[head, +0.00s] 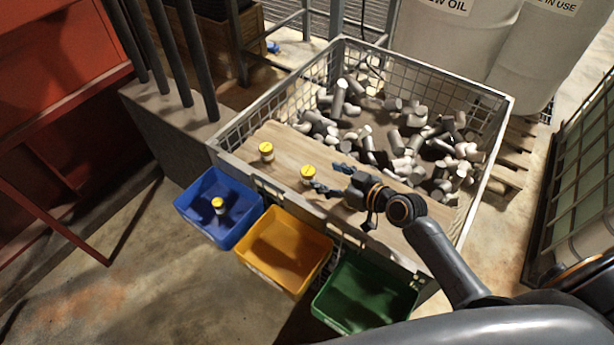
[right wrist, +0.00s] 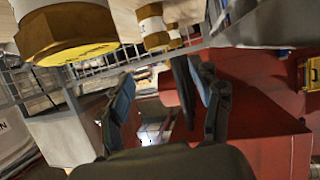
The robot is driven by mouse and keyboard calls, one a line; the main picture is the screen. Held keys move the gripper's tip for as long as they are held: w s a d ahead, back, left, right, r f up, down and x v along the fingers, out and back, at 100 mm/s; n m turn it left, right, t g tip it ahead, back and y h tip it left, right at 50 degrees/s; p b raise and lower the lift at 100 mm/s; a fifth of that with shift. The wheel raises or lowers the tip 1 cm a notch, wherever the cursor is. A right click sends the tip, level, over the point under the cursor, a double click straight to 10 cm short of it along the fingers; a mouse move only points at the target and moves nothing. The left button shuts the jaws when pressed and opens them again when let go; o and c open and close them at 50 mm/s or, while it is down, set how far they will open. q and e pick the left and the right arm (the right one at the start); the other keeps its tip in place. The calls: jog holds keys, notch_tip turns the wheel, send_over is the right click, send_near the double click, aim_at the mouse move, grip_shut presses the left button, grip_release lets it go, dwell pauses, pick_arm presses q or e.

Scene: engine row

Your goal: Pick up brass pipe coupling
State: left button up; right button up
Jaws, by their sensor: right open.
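A brass pipe coupling with a yellow top and a pale band (head: 308,175) stands on the wooden board (head: 345,211) across the bin's near side. A second coupling (head: 266,149) stands farther left on the board. A third (head: 218,204) is in the blue tray (head: 240,237). My right gripper (head: 327,177) is open and empty just right of the nearer coupling. In the right wrist view a large coupling (right wrist: 66,34) fills the upper left, outside the spread fingers (right wrist: 160,88), with a smaller one (right wrist: 153,27) beyond. My left gripper is not in view.
The wire-walled bin (head: 430,66) holds many grey pipe fittings. An orange tray (head: 283,249) and a green tray (head: 365,294) hang along its near side and look empty. Dark posts (head: 183,60) stand left of the bin. White drums (head: 455,40) stand behind it.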

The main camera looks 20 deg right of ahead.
aim_at(311, 173)
jog(key=shift+w+a+f, duration=0.15)
jog(key=shift+w+f, duration=0.15)
jog(key=shift+f, duration=0.2)
jog(key=shift+w+a+f, duration=0.1)
jog(key=shift+w+f, duration=0.15)
jog(key=shift+f, duration=0.25)
jog(key=shift+w+a+f, duration=0.2)
jog(key=shift+w+a, duration=0.05)
jog(key=shift+w, duration=0.15)
jog(key=x, duration=0.5)
jog(key=shift+w+a+f, duration=0.1)
jog(key=shift+w+f, duration=0.1)
jog(key=shift+w, duration=0.05)
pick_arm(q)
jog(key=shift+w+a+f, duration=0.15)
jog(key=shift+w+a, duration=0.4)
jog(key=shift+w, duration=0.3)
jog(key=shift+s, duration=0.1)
pick_arm(e)
grip_shut()
